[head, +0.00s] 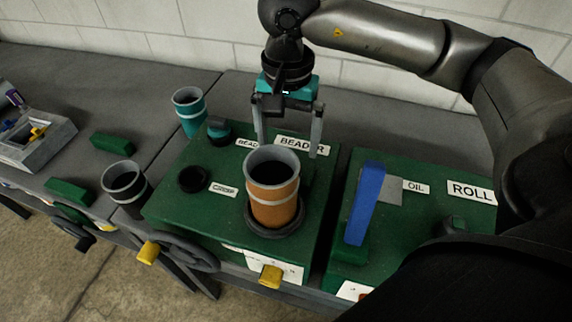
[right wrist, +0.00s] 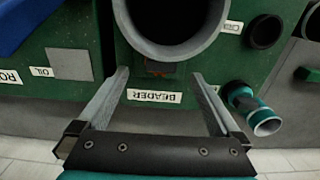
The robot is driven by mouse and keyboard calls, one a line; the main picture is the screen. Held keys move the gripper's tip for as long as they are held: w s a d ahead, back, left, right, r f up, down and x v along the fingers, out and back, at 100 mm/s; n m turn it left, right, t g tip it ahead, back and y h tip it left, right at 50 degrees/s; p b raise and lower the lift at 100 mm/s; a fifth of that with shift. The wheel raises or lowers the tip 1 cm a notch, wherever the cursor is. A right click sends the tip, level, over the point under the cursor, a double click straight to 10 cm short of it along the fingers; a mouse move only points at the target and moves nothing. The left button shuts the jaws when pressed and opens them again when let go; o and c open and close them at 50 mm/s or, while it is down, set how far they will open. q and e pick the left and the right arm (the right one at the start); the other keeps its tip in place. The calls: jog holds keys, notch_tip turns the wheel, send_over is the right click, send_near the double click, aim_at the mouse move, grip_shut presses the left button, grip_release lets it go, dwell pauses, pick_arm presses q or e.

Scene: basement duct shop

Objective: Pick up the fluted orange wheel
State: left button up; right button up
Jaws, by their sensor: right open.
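I cannot make out a wheel with fluting. An orange duct piece (head: 273,197) with grey bands and a dark hollow stands upright on a dark ring on the green machine marked BEADER. Its grey rim (right wrist: 224,14) fills the top of the right wrist view. Just below that rim lies a small dull orange patch (right wrist: 160,68), mostly in shadow; its shape is unclear, and the duct piece hides that spot in the head view. My right gripper (head: 289,149) points down, open and empty, behind the duct piece; its fingers (right wrist: 160,76) straddle the patch in the wrist view. My left gripper is not in view.
A teal duct piece (head: 189,110) and a dark one (head: 125,187) stand left of the machine. A blue lever (head: 365,203) rises from the green ROLL machine (head: 430,240) at right. A grey tray (head: 40,145) sits far left. Grey bench between is partly clear.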

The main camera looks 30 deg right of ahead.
notch_tip(320, 180, down, 5)
jog(key=shift+s+a+f+p, duration=0.1)
jog(key=shift+a+p, duration=0.05)
jog(key=shift+p, duration=0.2)
jog(key=shift+c, duration=0.2)
jog(key=c, duration=1.5)
